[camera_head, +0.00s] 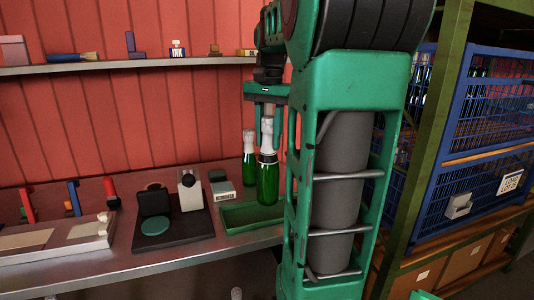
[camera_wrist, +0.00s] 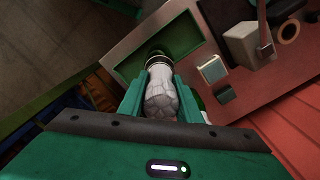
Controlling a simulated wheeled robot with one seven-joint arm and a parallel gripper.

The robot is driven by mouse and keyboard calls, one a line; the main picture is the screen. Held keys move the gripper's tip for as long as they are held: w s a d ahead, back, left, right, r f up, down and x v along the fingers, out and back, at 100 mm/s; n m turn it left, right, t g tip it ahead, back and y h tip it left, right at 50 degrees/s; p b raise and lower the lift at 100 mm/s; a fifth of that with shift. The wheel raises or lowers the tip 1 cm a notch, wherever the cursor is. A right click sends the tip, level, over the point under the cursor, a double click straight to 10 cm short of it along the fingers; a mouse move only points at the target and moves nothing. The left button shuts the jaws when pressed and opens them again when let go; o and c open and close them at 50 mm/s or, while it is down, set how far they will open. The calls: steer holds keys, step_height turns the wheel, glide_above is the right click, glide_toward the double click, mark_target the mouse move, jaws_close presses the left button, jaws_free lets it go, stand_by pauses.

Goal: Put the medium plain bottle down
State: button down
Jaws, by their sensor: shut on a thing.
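The held bottle (camera_head: 268,182) has a green glass body and a pale neck with a dark band, and hangs upright. My gripper (camera_head: 267,112) points down and is shut around its neck. In the wrist view, the pale, wrinkled bottle top (camera_wrist: 161,98) sits between both fingers of my gripper (camera_wrist: 160,92). The bottle's base appears over the back part of a shallow green tray (camera_head: 262,222), also seen beyond the bottle in the wrist view (camera_wrist: 190,32). I cannot tell whether the base touches it.
A second green bottle (camera_head: 249,170) with a pale neck stands just behind and left of the held one. A labelled box (camera_head: 224,191) and a dark stand with a pale device (camera_head: 189,192) are left of the tray. A blue wire crate (camera_head: 490,130) is at right.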

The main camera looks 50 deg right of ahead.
mark_target(272, 117)
steer(key=shift+s+d+f, duration=0.1)
steer(key=shift+d+f, duration=0.15)
steer(key=shift+d, duration=0.2)
steer(key=shift+f, duration=2)
steer(key=c, duration=1.3)
jaws_free()
step_height(272, 117, up, 12)
steer(key=shift+s+a+f, duration=0.1)
